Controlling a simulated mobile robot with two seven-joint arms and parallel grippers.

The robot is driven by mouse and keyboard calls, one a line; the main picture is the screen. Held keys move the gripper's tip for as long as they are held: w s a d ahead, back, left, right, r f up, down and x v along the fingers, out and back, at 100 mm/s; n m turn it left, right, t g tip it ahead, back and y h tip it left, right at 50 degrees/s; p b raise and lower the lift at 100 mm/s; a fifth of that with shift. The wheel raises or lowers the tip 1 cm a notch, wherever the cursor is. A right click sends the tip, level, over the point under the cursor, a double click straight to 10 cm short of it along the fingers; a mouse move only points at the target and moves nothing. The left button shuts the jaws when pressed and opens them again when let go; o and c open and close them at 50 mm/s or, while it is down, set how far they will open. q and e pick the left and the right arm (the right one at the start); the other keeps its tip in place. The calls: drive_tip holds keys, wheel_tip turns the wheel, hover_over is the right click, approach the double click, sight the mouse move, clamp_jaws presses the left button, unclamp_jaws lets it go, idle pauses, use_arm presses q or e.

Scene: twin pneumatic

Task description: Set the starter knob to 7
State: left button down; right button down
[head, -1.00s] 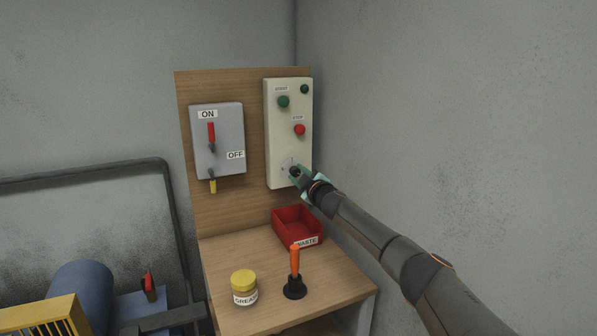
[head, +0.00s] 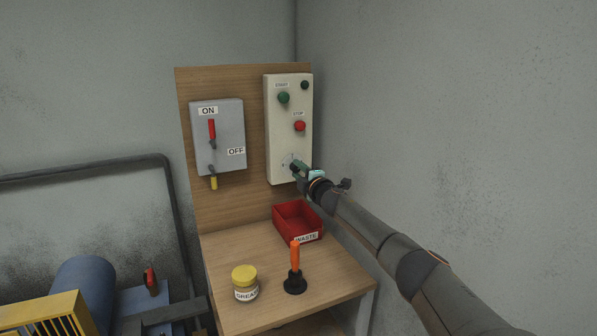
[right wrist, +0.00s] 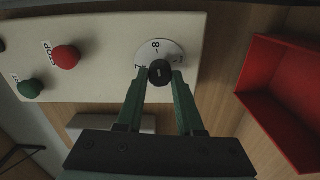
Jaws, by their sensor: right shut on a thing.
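The starter knob (right wrist: 160,73) is a small dark round knob on a white dial (right wrist: 174,50) low on the cream starter box (head: 279,140). In the right wrist view an 8 shows on the dial, with other marks partly hidden by the fingers. Which mark the knob points to cannot be made out. My right gripper (head: 298,169) is at the dial, its two green fingers on either side of the knob and shut on it. It also shows in the right wrist view (right wrist: 158,82). My left gripper is not in view.
Above the dial are a red stop button (head: 300,126) and a green start button (head: 284,98). A grey switch box (head: 226,130) is to the left. Below stand a red waste bin (head: 288,222), an orange-handled tool (head: 295,270) and a grease jar (head: 245,284) on the bench.

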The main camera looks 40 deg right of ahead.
idle(0.4)
drive_tip(key=c, duration=0.5)
unclamp_jaws()
drive_tip(key=shift+c, duration=0.2)
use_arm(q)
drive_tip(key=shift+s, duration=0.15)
use_arm(e)
drive_tip(key=shift+s, duration=0.15)
